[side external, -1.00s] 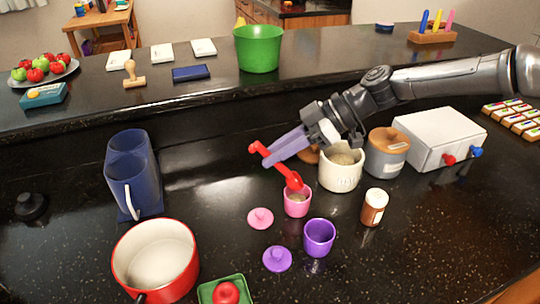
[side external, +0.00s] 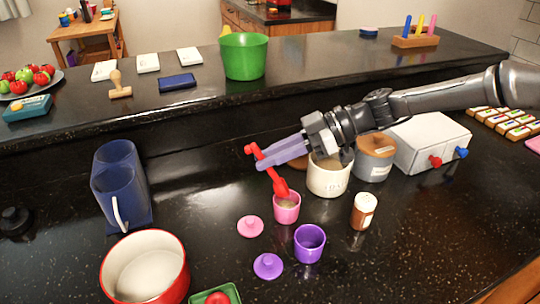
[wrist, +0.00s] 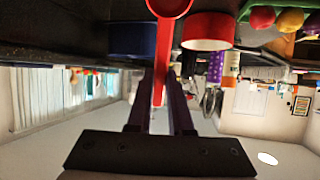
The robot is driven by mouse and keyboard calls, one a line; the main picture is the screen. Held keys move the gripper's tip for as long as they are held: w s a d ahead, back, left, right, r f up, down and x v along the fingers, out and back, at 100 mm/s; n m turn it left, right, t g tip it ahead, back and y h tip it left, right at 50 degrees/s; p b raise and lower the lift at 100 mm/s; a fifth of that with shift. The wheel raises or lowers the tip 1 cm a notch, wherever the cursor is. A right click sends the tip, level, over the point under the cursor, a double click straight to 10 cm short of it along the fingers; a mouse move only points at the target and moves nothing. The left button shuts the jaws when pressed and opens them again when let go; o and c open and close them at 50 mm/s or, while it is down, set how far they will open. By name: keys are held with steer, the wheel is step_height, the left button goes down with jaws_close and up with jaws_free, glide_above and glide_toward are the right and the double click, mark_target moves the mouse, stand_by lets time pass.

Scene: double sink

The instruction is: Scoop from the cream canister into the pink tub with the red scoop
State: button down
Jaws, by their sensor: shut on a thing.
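My gripper (side external: 281,152) is shut on the handle of the red scoop (side external: 280,187). The scoop slants down to the right, its bowl at the mouth of the pink tub (side external: 287,212). I cannot tell whether the bowl touches the rim. Some pale brown content shows inside the tub. The cream canister (side external: 328,180) stands open just behind and right of the tub, partly hidden by my gripper and wrist. In the wrist view the red scoop (wrist: 160,85) runs between my fingers, its bowl at the top edge; the bowl's contents are hidden.
A pink lid (side external: 250,227), a purple tub (side external: 309,244) and a purple lid (side external: 268,266) lie in front. A brown jar with a white cap (side external: 363,211) stands right. A grey canister (side external: 374,160) and white dispenser (side external: 432,145) are behind. A red pot (side external: 146,270) is front left.

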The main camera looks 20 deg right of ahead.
steer(key=shift+r, duration=0.1)
steer(key=shift+r, duration=1.9)
steer(key=shift+w+d+r, duration=0.1)
steer(key=shift+d+r, duration=0.1)
steer(key=shift+r, duration=0.05)
steer(key=s+d+r+m+t, duration=0.1)
steer(key=d+r, duration=0.3)
steer(key=d, duration=0.1)
steer(key=s+d+f+m+t+h, duration=0.1)
steer(key=d+m+t+h, duration=0.3)
steer(key=d, duration=0.9)
steer(key=s+d+f+m+t+h, duration=0.2)
steer(key=d+f+m+t+h, duration=0.1)
steer(key=d+m+h, duration=0.5)
steer(key=d+m+t, duration=0.1)
steer(key=d+m, duration=0.1)
steer(key=d, duration=0.2)
steer(key=shift+d+f+t+h, duration=0.3)
steer(key=shift+d, duration=0.05)
